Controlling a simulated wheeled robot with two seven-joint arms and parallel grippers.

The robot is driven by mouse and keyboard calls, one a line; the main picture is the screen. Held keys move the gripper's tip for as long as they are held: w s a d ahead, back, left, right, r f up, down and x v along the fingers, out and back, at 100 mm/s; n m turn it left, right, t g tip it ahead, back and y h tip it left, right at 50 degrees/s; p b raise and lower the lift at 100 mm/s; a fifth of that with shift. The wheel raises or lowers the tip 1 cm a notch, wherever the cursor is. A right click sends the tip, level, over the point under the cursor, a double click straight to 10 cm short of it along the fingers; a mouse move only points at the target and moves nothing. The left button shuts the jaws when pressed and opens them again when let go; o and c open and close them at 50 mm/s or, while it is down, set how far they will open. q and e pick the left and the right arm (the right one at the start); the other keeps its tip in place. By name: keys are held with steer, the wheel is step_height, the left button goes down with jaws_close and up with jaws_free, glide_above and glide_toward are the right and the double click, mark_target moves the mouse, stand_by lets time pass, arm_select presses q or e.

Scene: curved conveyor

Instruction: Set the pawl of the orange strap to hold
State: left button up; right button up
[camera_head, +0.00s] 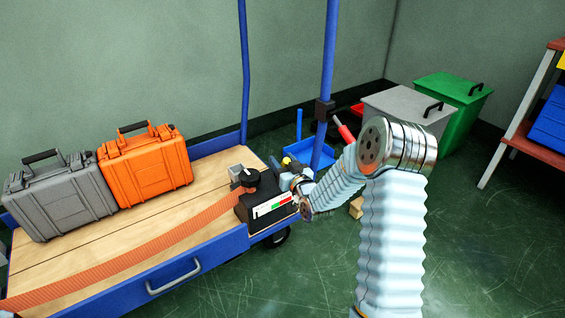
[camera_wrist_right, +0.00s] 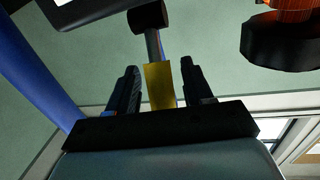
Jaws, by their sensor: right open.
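The orange strap (camera_head: 150,250) runs across the cart deck to a black ratchet housing (camera_head: 262,208) with a white, red and green label. A black round knob (camera_head: 249,177) stands on top of the housing. My right gripper (camera_head: 288,170) is at the far right side of the housing, partly hidden by my arm. In the right wrist view, its two open fingers (camera_wrist_right: 158,78) stand on either side of a lever with a yellow part (camera_wrist_right: 160,86), a grey rod and a black end. Whether they touch it is unclear. My left gripper is out of view.
A grey case (camera_head: 62,198) and an orange case (camera_head: 147,170) stand on the wooden deck. A blue post (camera_head: 328,80) rises close to my right arm. Grey (camera_head: 405,108) and green (camera_head: 455,110) bins stand behind; a shelf is at right.

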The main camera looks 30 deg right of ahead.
steer(key=shift+w, duration=0.15)
jaws_close()
